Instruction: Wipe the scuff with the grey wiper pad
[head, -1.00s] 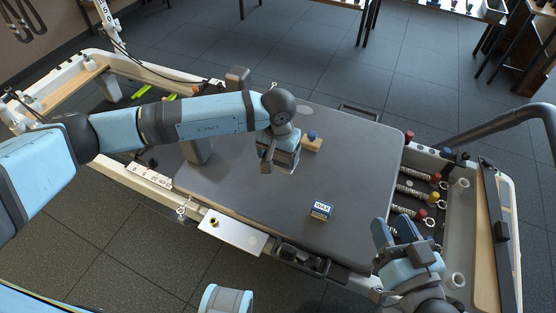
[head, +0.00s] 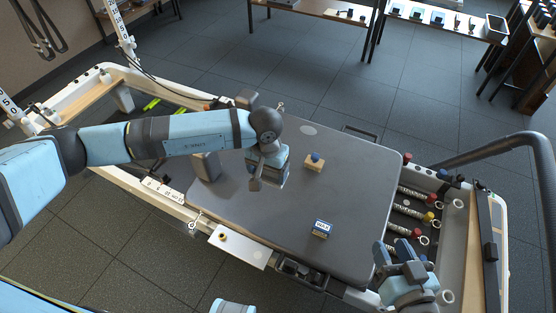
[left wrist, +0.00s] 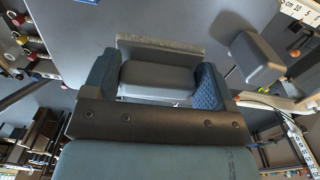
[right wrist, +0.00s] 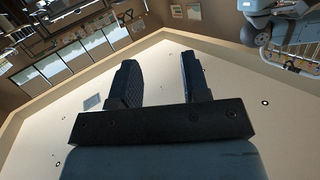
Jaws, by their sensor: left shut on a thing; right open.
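A pale oval mark (head: 308,130), which looks like the scuff, lies on the dark grey padded carriage (head: 345,195) near its far edge. My left gripper (head: 260,182) is over the carriage, to the left of and nearer than the mark. It is shut on the grey wiper pad, whose dark block (left wrist: 158,78) sits between the fingers with a lighter grey strip (left wrist: 160,47) beyond. Whether the pad touches the carriage is unclear. My right gripper (head: 398,251) is open and empty by the near right corner of the carriage; its spread fingers show in the right wrist view (right wrist: 157,85).
A blue and white box (head: 321,229) lies near the front edge. Upright shoulder rests (head: 206,166) stand at left. Springs (head: 415,211) lie beyond the right edge. The carriage's right part is clear.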

